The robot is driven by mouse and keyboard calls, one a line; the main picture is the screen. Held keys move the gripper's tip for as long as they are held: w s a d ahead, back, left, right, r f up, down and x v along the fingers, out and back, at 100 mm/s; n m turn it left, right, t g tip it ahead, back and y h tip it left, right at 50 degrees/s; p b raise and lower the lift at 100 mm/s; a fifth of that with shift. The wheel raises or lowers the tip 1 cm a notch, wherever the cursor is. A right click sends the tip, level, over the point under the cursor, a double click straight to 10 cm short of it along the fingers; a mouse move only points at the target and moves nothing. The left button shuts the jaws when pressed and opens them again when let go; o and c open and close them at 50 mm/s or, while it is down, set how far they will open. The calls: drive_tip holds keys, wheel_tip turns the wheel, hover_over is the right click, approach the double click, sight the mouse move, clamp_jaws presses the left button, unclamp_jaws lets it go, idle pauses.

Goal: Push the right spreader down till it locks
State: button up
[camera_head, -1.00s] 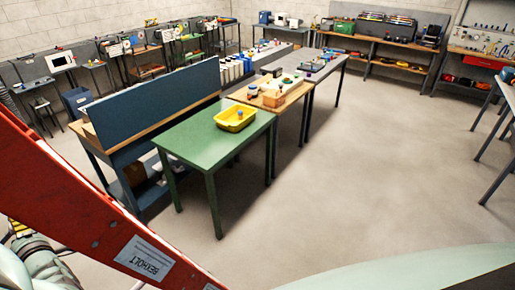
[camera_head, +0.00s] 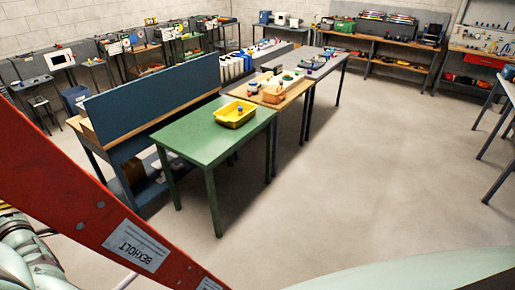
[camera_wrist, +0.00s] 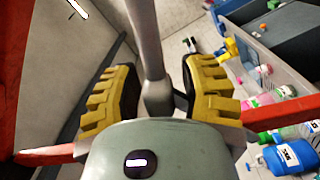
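A red rail (camera_head: 70,200) with a white "BEXHOLT" label crosses the lower left of the head view, very close. In the wrist view, my gripper (camera_wrist: 160,85) has two yellow ribbed pads standing well apart, with dark backing. A grey metal bar (camera_wrist: 146,40) with a thicker joint low down runs between the pads, with visible gaps at both sides. It may be the right spreader, but I cannot tell for sure. Red pieces also show at both sides of the wrist view. My gripper is out of sight in the head view, and whether the spreader is locked cannot be seen.
A green table (camera_head: 205,140) bears a yellow tray (camera_head: 235,115). A blue-backed bench (camera_head: 150,95) stands behind it. Open floor (camera_head: 370,165) lies to the right. In the wrist view, bottles and a grey bin (camera_wrist: 275,75) show at the right.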

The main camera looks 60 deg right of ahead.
clamp_jaws()
idle(0.8)
